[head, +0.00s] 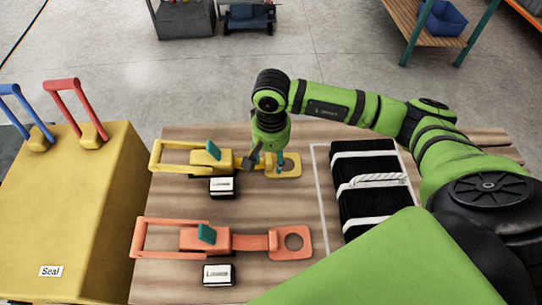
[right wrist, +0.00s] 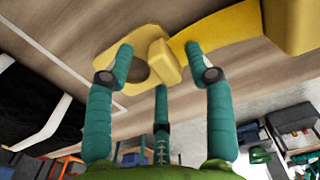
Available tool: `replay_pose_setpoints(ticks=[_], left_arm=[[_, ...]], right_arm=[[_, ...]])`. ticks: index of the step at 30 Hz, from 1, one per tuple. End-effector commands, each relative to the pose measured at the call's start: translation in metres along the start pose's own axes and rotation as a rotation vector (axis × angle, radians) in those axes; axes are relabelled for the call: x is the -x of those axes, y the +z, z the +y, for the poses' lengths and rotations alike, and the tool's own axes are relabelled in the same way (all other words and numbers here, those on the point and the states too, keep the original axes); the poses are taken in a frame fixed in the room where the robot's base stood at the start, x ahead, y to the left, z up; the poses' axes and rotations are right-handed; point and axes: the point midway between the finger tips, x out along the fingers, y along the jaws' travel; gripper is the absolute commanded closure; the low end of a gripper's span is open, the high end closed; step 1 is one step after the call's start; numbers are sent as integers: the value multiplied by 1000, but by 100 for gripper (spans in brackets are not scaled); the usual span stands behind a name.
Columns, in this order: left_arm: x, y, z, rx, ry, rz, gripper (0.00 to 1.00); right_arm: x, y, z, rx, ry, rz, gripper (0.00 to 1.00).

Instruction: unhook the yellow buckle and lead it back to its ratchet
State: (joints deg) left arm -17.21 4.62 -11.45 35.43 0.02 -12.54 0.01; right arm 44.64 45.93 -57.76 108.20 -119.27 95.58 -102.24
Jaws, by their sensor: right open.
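The yellow buckle (head: 291,168) is a flat plate with a round hole, lying on the wooden table. A yellow strap joins it to the yellow ratchet (head: 180,154), which has a teal lever (head: 213,150) and a long frame handle to the left. My right gripper (head: 266,164) is over the buckle's left end and partly hides it. In the right wrist view, the open teal fingers (right wrist: 159,62) stand apart on either side of a raised yellow tab on the buckle (right wrist: 118,72). I cannot tell whether they touch it. My left gripper is not in view.
An orange ratchet (head: 204,238) with its own holed buckle (head: 292,243) lies in front. A yellow box (head: 91,190) marked Seal, with blue and red handles, stands left. A black bundle (head: 367,183) with white bands lies right. Two small labelled blocks sit beside the ratchets.

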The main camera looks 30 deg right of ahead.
Motion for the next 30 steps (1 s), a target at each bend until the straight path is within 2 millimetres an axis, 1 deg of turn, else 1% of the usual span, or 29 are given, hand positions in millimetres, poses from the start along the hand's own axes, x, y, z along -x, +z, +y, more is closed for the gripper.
replay_pose_setpoints(ticks=[9,12,15,20,26,28,30], left_arm=[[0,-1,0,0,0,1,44],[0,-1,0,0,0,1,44],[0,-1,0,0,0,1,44],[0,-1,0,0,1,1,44],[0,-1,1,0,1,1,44],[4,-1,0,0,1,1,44],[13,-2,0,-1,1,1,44]], right_arm=[[66,-1,0,2,-3,7,46],[85,-1,-1,1,-3,7,46],[99,-1,0,1,-2,5,46],[111,0,0,1,-1,4,46],[113,0,0,1,-1,2,46],[116,0,0,1,-1,2,46],[125,0,0,1,-1,3,46]])
